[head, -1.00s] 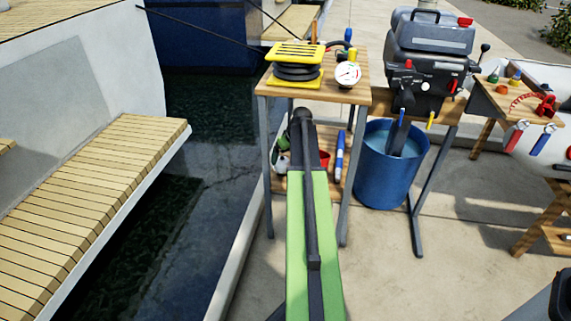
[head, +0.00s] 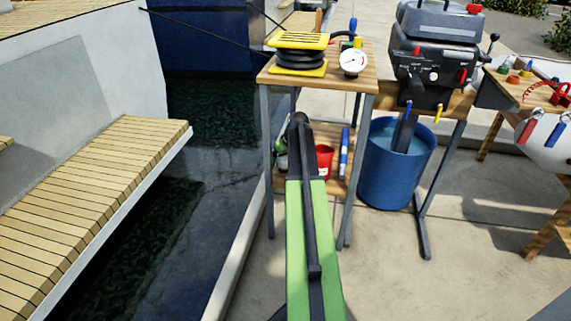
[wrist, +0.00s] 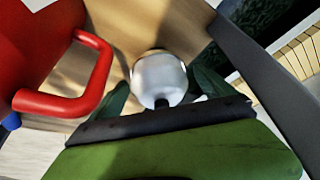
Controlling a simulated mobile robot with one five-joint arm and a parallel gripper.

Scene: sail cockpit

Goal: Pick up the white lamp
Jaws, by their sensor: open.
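The white lamp (wrist: 158,76) shows in the middle of the wrist view, with a rounded pale body and a dark stub at its near end. My gripper (wrist: 163,92) is open, with a dark finger on each side of the lamp. I cannot tell whether either finger touches it. The lamp cannot be made out clearly in that view.
A red container (head: 325,160) stands close by on the wooden shelf; its handle (wrist: 88,85) shows left of the lamp in the wrist view. A blue-and-white tube (head: 344,152) is right of it. Table legs (head: 267,165) flank my arm. A blue bucket (head: 390,185) stands to the right.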

